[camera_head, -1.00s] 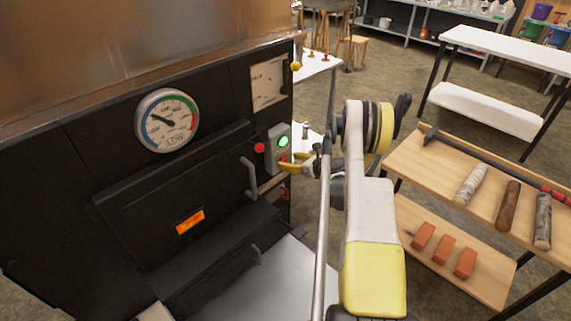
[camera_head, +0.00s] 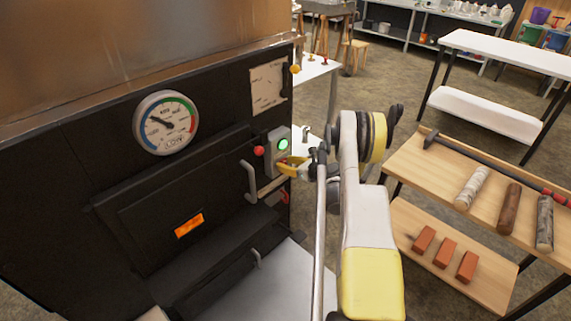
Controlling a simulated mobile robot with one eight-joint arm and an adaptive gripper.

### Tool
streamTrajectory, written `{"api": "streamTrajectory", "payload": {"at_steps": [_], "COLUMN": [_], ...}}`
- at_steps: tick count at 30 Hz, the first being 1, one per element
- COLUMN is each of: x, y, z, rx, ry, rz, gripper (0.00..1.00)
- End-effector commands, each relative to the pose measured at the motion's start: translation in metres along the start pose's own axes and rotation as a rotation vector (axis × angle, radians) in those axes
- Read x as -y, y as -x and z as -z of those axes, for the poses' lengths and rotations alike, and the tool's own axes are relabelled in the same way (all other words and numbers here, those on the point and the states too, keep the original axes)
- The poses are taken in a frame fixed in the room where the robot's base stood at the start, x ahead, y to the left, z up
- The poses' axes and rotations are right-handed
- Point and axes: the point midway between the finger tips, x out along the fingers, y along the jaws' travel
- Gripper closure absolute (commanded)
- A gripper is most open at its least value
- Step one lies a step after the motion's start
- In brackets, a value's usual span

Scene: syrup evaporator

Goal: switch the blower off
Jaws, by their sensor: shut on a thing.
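The blower's switch box (camera_head: 277,150) is a small grey box on the right end of the black evaporator front. A green lamp (camera_head: 283,144) glows on its upper part. A red knob (camera_head: 259,151) sticks out at its left side. My gripper (camera_head: 284,166) has yellow fingers and is at the lower part of the box, reaching in from the right. It is shut on the small switch there, which the fingers mostly hide. A bit of red shows by the fingertips. I cannot tell the switch's position.
A metal door handle (camera_head: 249,181) is just left of and below the gripper. A wooden bench (camera_head: 413,164) with logs and bricks stands right of my arm.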

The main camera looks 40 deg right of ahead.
Motion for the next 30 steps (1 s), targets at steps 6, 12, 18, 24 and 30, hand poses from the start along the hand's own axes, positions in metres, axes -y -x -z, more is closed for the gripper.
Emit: {"api": "streamTrajectory", "payload": {"at_steps": [6, 12, 18, 24, 30], "x": [-0.0001, -0.0001, -0.0002, -0.0002, -0.0001], "y": [0.0008, 0.002, 0.002, 0.0022, 0.0028], "z": [0.0051, 0.0051, 0.005, 0.0051, 0.0038], "rx": [0.168, 0.216, 0.215, 0.214, 0.214], "ry": [-0.002, -0.001, -0.001, -0.001, -0.001], "rz": [0.0, 0.001, 0.001, 0.001, 0.001], "gripper": [0.95, 0.95, 0.96, 0.42, 0.42]}}
